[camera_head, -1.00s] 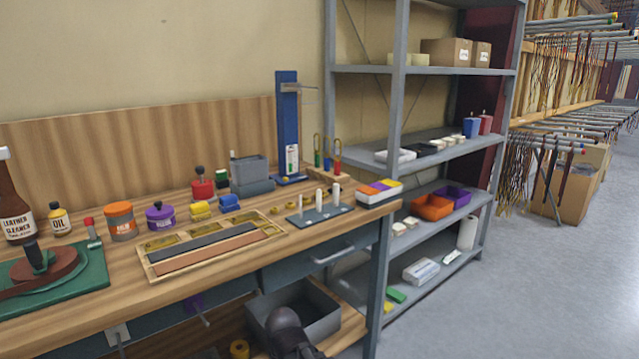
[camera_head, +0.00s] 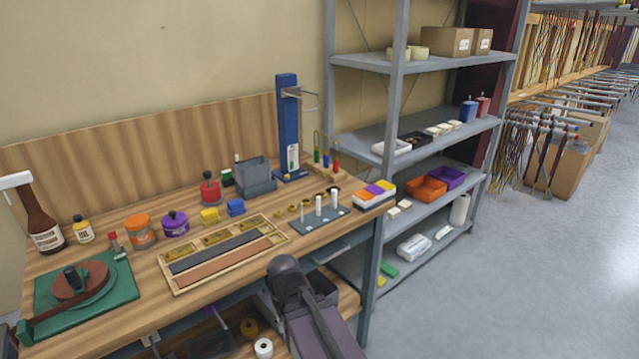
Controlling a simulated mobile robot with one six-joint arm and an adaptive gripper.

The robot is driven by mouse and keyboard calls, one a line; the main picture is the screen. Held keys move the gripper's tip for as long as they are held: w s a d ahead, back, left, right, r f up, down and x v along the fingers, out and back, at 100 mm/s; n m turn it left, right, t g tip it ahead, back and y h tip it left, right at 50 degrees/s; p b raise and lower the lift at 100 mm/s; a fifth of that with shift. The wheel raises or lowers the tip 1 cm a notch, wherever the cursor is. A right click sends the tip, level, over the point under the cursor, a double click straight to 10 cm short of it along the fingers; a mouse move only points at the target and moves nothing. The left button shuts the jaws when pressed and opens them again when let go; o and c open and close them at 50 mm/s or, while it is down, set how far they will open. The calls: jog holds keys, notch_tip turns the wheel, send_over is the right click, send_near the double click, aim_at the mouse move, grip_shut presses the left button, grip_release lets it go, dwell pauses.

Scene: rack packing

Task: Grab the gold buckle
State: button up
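Several small gold pieces (camera_head: 293,209) lie on the wooden workbench between the tray and the grey peg plate; they are too small to tell which is a buckle. Flat gold pieces (camera_head: 214,238) also lie in the back compartments of the wooden tray (camera_head: 166,275), behind a dark strip and a brown strip. My arm shows at the bottom centre as a dark rounded joint and a purplish-grey link, in front of the bench edge. No gripper fingers are visible, and nothing of mine touches the gold pieces.
A grey peg plate (camera_head: 308,222) with white posts stands right of the gold pieces. A green mat (camera_head: 48,292) lies left.

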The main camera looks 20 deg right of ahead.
notch_tip(320, 180, up, 11)
jog(key=p, duration=0.9)
jog(key=shift+p, duration=0.4)
jog(key=shift+o, duration=0.9)
jog(key=shift+d, duration=0.15)
